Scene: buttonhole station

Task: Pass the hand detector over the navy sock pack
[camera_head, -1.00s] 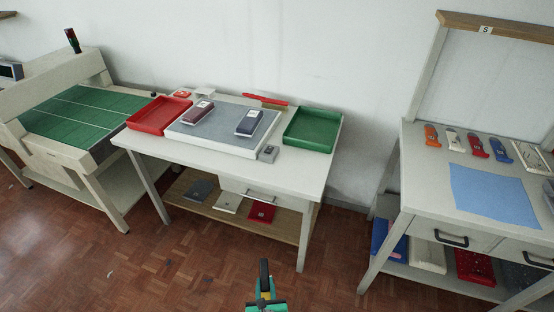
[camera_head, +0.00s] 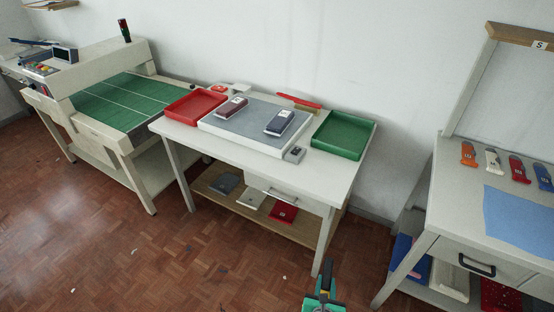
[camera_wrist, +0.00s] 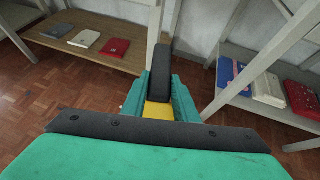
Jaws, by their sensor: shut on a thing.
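The navy sock pack (camera_head: 280,122) lies on the right part of the grey mat (camera_head: 245,132) on the middle table, with a white label on it. A maroon pack (camera_head: 231,108) lies to its left, apart from it. My gripper (camera_head: 323,298) shows at the bottom edge of the head view, in front of the table and well away from the packs. It is shut on a black, rounded paddle with a yellow part, which looks like the hand detector (camera_wrist: 161,75). In the wrist view it points ahead between the teal fingers. The packs are not in the wrist view.
A red tray (camera_head: 194,106) and a green tray (camera_head: 342,136) flank the mat. A red bar (camera_head: 299,102) lies behind it; a small grey device (camera_head: 294,154) stands at its front right corner. A green-topped station is left, another table right. Brown floor is clear in front.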

